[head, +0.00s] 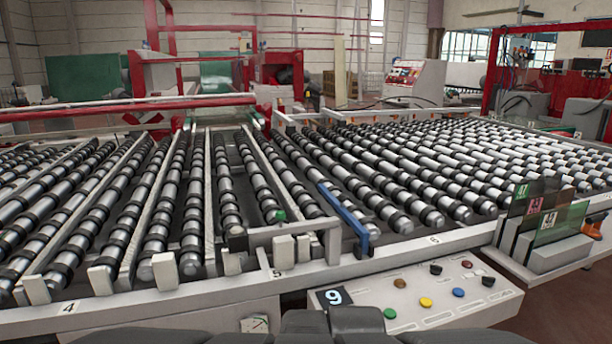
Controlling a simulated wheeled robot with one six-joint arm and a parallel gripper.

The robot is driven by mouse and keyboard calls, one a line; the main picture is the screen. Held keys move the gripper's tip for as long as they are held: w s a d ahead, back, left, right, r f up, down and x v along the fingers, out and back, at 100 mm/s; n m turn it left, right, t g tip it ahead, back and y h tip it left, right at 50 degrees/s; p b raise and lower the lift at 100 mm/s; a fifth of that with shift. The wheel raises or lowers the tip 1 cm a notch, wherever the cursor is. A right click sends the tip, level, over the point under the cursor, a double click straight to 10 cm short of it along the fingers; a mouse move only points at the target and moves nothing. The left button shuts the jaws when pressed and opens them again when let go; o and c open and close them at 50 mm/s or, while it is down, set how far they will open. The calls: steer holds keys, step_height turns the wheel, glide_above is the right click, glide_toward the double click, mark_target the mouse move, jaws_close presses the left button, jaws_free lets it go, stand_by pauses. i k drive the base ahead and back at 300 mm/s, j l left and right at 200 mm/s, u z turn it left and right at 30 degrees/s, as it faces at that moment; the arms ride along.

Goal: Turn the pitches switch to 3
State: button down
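A light grey control panel (362,298) sits low at the front of the roller table. It carries a small dark display (334,297) that reads 9. Two black knobs, one left (436,268) and one right (488,281), stand on the panel's right half. Their labels are too small to read, so I cannot tell which is the pitches switch or where either points. My gripper is not in view; only dark parts of my own body show along the bottom edge.
The panel also has brown (400,283), red (467,264), blue (458,292), yellow (426,302) and green (390,313) buttons. The roller table's front rail (385,262) runs behind it. Glass samples (556,222) stand in a holder at the right. A blue bar (345,217) sits above the rollers.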

mark_target(488, 282)
steer(key=k, duration=0.35)
steer(key=z, duration=1.25)
steer(key=i+l+u, duration=0.15)
steer(key=u, duration=0.3)
steer(key=i+l+u, duration=0.3)
steer(key=u, duration=0.15)
steer(key=i+l, duration=0.25)
steer(key=i+l+u, duration=0.15)
steer(key=l, duration=0.3)
steer(key=i+l, duration=0.25)
steer(key=i+l+u, duration=0.1)
steer(key=l, duration=0.4)
steer(key=i, duration=0.1)
